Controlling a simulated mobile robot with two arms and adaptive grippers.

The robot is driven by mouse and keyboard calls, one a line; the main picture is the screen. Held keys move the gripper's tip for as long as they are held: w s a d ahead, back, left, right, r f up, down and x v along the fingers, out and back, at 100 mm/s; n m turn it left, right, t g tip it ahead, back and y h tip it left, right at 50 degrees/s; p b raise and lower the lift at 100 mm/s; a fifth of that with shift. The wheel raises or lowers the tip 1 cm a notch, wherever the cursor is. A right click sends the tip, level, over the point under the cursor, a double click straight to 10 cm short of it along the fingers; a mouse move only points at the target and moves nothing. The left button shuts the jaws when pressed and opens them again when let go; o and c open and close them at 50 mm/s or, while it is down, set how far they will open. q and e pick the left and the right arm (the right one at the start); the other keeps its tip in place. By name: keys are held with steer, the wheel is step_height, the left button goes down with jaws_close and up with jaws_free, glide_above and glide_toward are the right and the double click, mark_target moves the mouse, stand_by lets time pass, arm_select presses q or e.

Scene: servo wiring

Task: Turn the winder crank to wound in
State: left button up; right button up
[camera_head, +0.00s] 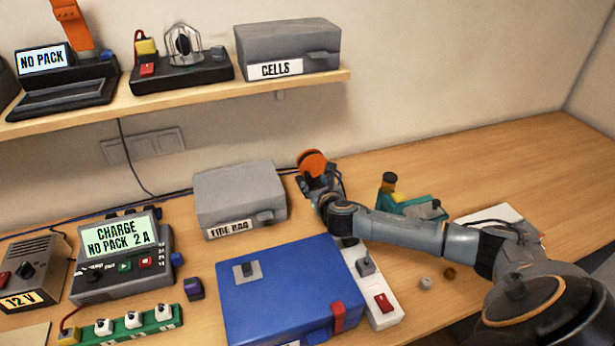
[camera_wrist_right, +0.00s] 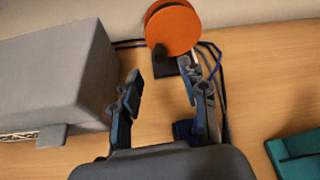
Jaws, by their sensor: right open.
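The cable winder shows as an orange disc (camera_head: 312,162) on a dark stand at the back of the bench, near the wall. In the right wrist view the orange disc (camera_wrist_right: 173,30) is at the top, beyond my fingertips, with its dark stand (camera_wrist_right: 166,56) below. My right gripper (camera_head: 319,186) is in front of the winder. In the wrist view the right gripper (camera_wrist_right: 160,82) is open with bare bench between its fingers. Its right fingertip overlaps the winder's lower right side; I cannot tell if they touch. The crank is not clearly visible. My left gripper is out of view.
A grey fire bag box (camera_head: 240,195) stands left of the gripper. A blue case (camera_head: 285,285) and a white switched power strip (camera_head: 384,308) lie in front. A teal object with a small figure (camera_head: 400,200) is to the right.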

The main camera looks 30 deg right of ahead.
mark_target(309, 177)
steer(key=x, duration=0.7)
steer(key=shift+w+f, duration=0.15)
steer(key=shift+c, duration=0.2)
jaws_close()
